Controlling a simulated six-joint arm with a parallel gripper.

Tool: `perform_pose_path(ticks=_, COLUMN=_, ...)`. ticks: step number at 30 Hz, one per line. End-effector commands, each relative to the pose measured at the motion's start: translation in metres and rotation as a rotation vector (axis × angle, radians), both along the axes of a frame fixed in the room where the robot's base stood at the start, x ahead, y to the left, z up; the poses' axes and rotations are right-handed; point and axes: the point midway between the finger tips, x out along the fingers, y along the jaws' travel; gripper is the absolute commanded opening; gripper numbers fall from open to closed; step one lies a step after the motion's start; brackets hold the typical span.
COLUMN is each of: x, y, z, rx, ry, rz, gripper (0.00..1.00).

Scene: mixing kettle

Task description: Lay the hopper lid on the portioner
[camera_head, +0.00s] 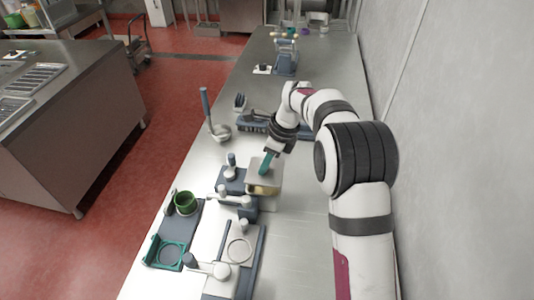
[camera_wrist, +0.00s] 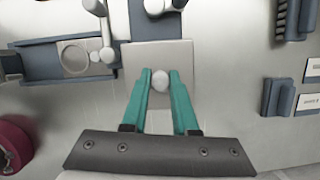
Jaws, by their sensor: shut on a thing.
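The hopper lid (camera_head: 257,177) is a flat grey square plate. In the wrist view, the lid (camera_wrist: 136,64) lies flat under my gripper with its round pale knob (camera_wrist: 160,79) between the fingertips. My gripper (camera_wrist: 160,76) has teal fingers and is shut on that knob; in the head view my gripper (camera_head: 266,164) points down at the lid. The portioner (camera_head: 237,203) is a dark blue unit with pale knobs. A yellowish block (camera_head: 264,190) shows just below the lid's front edge. I cannot tell whether the lid touches what is beneath it.
A dark blue tray with a green cup (camera_head: 185,202) and a green frame (camera_head: 170,254) stands at the front left. A plate with a ring (camera_head: 239,250) is at the front. The steel table is clear at right front.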

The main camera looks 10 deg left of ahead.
Motion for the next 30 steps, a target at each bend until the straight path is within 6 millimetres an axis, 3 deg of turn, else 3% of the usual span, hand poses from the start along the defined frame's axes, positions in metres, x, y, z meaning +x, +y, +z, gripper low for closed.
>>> perform_pose_path(ticks=30, x=0.000, y=0.000, z=-0.018, rx=0.001, ry=-0.004, rz=-0.001, gripper=0.00)
